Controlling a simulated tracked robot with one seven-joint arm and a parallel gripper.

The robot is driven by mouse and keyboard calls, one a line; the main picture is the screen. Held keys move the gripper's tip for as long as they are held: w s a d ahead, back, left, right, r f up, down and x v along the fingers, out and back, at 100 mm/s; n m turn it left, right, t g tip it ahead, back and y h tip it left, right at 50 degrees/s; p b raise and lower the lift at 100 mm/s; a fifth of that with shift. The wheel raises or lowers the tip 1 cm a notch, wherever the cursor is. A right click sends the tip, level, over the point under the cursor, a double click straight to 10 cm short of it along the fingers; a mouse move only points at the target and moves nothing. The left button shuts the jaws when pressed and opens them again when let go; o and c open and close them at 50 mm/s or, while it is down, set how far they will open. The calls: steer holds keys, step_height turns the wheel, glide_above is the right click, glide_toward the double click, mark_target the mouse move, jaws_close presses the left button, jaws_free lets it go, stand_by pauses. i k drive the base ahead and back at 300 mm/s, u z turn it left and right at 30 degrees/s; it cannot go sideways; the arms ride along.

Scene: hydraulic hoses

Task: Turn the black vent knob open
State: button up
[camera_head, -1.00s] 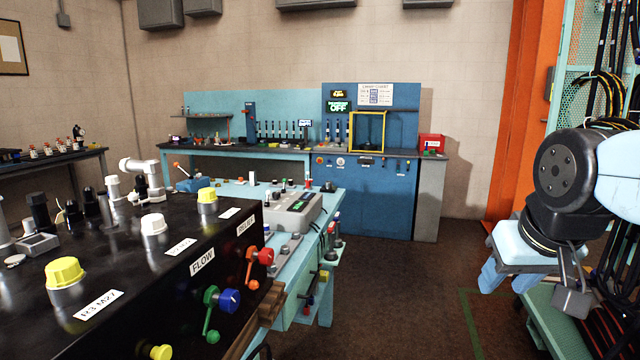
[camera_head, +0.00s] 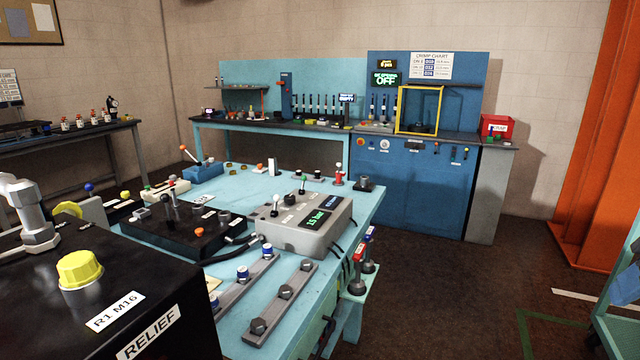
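I cannot single out the black vent knob with certainty; no vent label is readable. A grey box (camera_head: 306,238) with green and blue displays stands on the light-blue bench (camera_head: 240,187). A dark round fitting (camera_head: 365,184) sits at the bench's far right corner. My gripper is not in view.
A black housing labelled RELIEF with a yellow cap (camera_head: 79,269) fills the lower left. A blue cabinet (camera_head: 420,185) with a yellow frame (camera_head: 418,111) and red bin (camera_head: 495,126) stands behind. Dark floor (camera_head: 450,290) right of the bench is open. An orange column (camera_head: 590,150) stands right.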

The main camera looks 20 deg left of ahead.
mark_target(289, 199)
steer(key=u, duration=0.3)
steer(key=i, duration=0.95)
steer(key=u, duration=1)
steer(key=i, duration=0.55)
steer(key=u, duration=0.35)
steer(key=k, duration=0.9)
steer(key=u, duration=0.2)
steer(key=i, duration=0.9)
steer(key=z, duration=0.1)
